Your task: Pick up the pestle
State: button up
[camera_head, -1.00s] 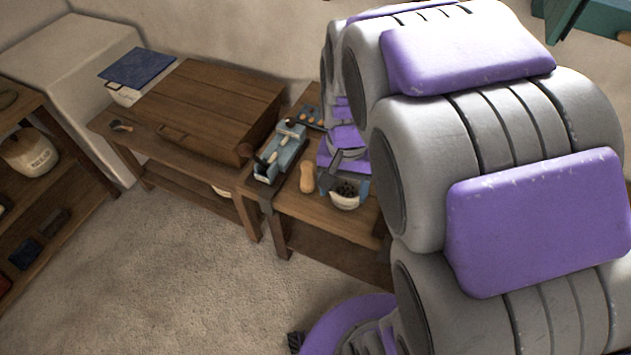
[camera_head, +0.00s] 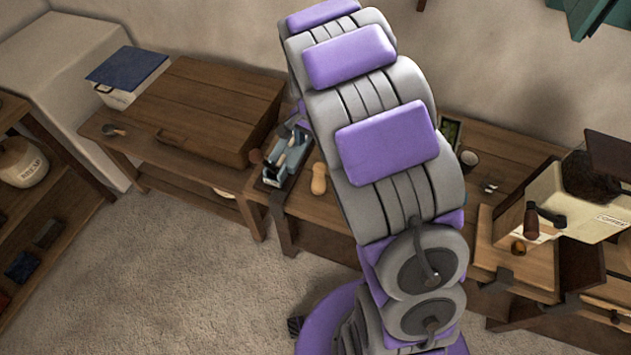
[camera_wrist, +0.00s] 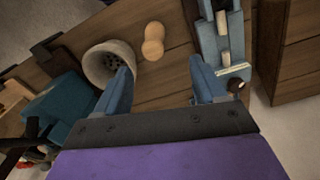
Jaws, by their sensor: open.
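A pale tan, double-lobed piece (camera_wrist: 153,41), possibly the pestle, lies on the wooden table in the wrist view. It also shows beside my arm in the head view (camera_head: 319,178). A whitish bowl, likely a mortar (camera_wrist: 108,63), is left of it, its inside dark and speckled. My gripper (camera_wrist: 160,70) is open and empty, with bare wood between its blue fingers. The left finger overlaps the bowl's edge in the picture; contact cannot be told. The tan piece lies beyond the fingertips. In the head view my arm hides the gripper and the bowl.
A blue-grey tray (camera_wrist: 208,44) holding pale-handled pieces lies close to the right finger. A large wooden box (camera_head: 205,107) is on the bench at left. A coffee grinder (camera_head: 552,205) is at right. Carpeted floor is clear in front.

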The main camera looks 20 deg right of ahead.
aim_at(320, 165)
jog(key=d+f, duration=0.1)
jog(key=f, duration=0.1)
jog(key=f+b, duration=0.1)
jog(key=f, duration=0.2)
jog(key=d+f, duration=0.1)
jog(key=f, duration=0.2)
jog(key=shift+d+b, duration=0.3)
jog(key=shift+f, duration=0.3)
jog(key=shift+a+f, duration=0.15)
jog(key=shift+a, duration=0.1)
jog(key=f, duration=0.1)
jog(key=f+b, duration=0.1)
jog(key=f, duration=0.1)
jog(key=a+f, duration=0.1)
jog(key=shift+s+f+b, duration=0.25)
jog(key=shift+b, duration=0.1)
jog(key=shift+d+f, duration=0.25)
jog(key=shift+d+r, duration=0.1)
jog(key=shift+d, duration=0.4)
jog(key=shift+c, duration=0.4)
jog(key=shift+a, duration=0.7)
jog(key=c, duration=0.8)
jog(key=shift+d, duration=0.55)
grip_shut()
